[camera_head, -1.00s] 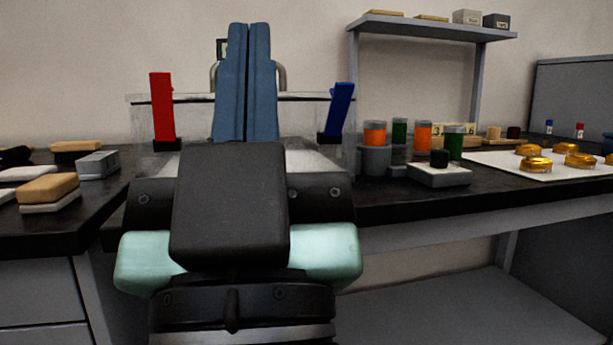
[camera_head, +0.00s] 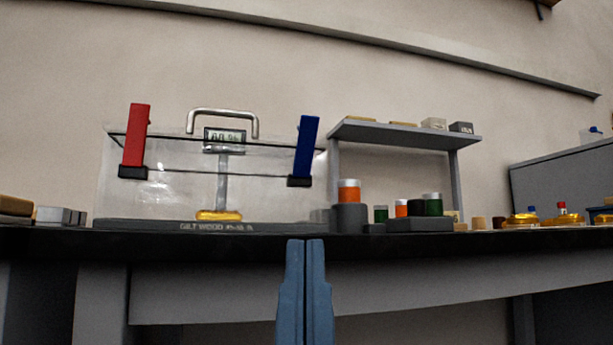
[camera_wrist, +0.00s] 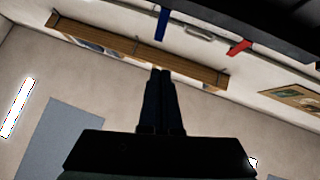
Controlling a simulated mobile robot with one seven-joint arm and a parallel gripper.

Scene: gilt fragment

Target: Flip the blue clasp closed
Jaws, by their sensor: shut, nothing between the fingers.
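The blue clasp (camera_head: 305,150) stands up from a dark block at the right front of a clear box (camera_head: 170,190). It leans slightly to the right at its top. A matching red clasp (camera_head: 135,137) stands at the left. My gripper (camera_head: 306,243) is shut and empty, pointing up in front of the bench edge, below the blue clasp and apart from it. In the wrist view my gripper (camera_wrist: 161,72) also shows shut, with the blue clasp (camera_wrist: 162,23) and the red clasp (camera_wrist: 239,47) beyond its tips.
The box has a metal handle (camera_head: 222,113) on top and a gold piece (camera_head: 219,215) inside. Orange and green jars (camera_head: 348,195) stand right of it, under a grey shelf (camera_head: 405,136). The bench edge (camera_head: 430,240) lies behind my fingers.

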